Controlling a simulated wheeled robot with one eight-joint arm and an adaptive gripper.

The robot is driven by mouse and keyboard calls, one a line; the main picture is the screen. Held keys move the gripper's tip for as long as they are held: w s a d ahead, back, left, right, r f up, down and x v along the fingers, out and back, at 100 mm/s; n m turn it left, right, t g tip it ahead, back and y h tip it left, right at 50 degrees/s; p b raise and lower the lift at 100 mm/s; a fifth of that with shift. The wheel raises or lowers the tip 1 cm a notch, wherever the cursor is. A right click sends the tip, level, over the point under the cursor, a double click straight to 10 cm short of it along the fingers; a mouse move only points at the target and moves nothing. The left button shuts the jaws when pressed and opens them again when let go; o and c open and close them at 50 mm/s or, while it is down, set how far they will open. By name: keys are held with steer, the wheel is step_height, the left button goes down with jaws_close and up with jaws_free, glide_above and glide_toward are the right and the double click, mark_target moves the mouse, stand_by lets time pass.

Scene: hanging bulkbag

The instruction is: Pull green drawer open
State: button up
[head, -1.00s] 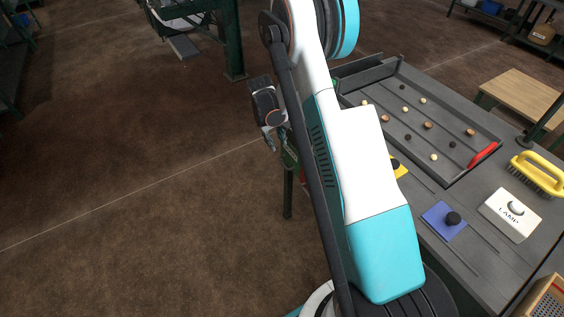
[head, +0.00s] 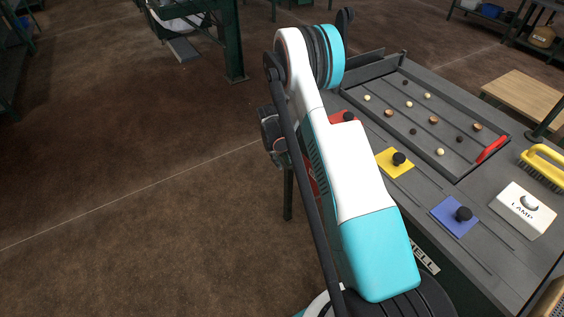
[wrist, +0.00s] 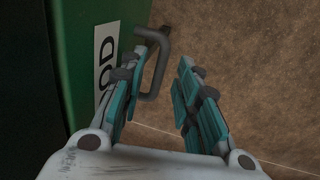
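The green drawer front (wrist: 75,45) fills the left of the wrist view. It carries a white label (wrist: 106,60) with black letters, partly hidden, ending in "OD". A dark grey bar handle (wrist: 162,65) stands out from the drawer. My gripper (wrist: 165,80) is open, its teal fingers apart. The handle shows between the fingertips, closer to the left finger. I cannot tell whether it touches. In the head view my gripper (head: 270,138) hangs beside the bench's left end, largely behind my arm, which hides the green drawer.
A green post (head: 230,45) stands at the back. The brown floor on the left is open.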

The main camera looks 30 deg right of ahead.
steer(key=shift+f, duration=0.15)
jaws_close()
steer(key=a, duration=2.4)
steer(key=shift+s, duration=0.4)
jaws_free()
steer(key=shift+d, duration=0.1)
